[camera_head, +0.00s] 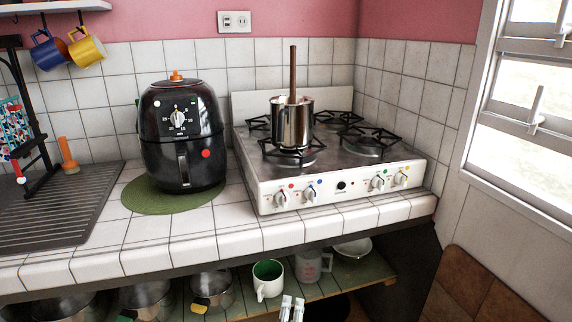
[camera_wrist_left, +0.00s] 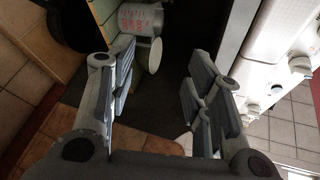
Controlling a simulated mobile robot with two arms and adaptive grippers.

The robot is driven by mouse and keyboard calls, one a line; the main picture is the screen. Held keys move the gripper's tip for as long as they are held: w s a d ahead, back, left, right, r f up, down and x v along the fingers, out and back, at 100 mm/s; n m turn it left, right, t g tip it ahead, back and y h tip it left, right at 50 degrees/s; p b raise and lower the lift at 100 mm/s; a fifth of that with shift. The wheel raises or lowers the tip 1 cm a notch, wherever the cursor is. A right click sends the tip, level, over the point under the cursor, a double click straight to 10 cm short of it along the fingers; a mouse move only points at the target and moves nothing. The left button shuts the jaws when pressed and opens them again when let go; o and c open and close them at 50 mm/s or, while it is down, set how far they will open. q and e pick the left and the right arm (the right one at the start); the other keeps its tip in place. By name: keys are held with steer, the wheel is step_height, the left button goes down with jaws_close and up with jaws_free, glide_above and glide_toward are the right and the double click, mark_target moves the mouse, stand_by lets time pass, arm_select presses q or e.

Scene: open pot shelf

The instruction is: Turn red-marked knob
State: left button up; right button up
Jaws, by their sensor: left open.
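The white stove (camera_head: 330,195) stands on the tiled counter, with several knobs along its front panel. The red-marked knob (camera_head: 280,197) is the leftmost, with a red dot above it; a blue-marked knob (camera_head: 310,194) is just to its right. My left gripper (camera_head: 292,309) shows at the bottom edge of the head view, below the counter and apart from the knobs. In the left wrist view my left gripper (camera_wrist_left: 162,80) is open and empty, with the stove's knobbed front panel (camera_wrist_left: 275,75) to its right; dot colours are not legible there. My right gripper is not in view.
A metal pot (camera_head: 292,122) with a wooden handle sticking up stands on the stove. A black air fryer (camera_head: 182,135) with a red dot sits to the left. The lower shelf holds a white mug (camera_head: 267,282) and a measuring jug (camera_head: 310,266). The counter edge (camera_head: 250,243) projects below the knobs.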

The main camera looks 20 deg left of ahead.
arm_select(q)
steer(key=w+r+m+y+p, duration=0.4)
steer(key=r+m+p, duration=0.3)
steer(key=r, duration=0.4)
steer(key=m+t+y+p, duration=0.1)
steer(key=m+y+p, duration=0.2)
steer(key=m+p, duration=0.3)
glide_toward(285, 199)
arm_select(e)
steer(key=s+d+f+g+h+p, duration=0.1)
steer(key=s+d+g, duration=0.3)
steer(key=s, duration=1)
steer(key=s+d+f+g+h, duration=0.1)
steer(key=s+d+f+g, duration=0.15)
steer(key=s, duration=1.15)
arm_select(q)
steer(key=shift+n, duration=0.7)
steer(key=b+x, duration=0.4)
steer(key=x, duration=0.4)
steer(key=shift+w+a+f, duration=0.15)
steer(key=shift+w, duration=0.2)
steer(key=shift+w+a, duration=0.35)
steer(key=shift+w, duration=0.15)
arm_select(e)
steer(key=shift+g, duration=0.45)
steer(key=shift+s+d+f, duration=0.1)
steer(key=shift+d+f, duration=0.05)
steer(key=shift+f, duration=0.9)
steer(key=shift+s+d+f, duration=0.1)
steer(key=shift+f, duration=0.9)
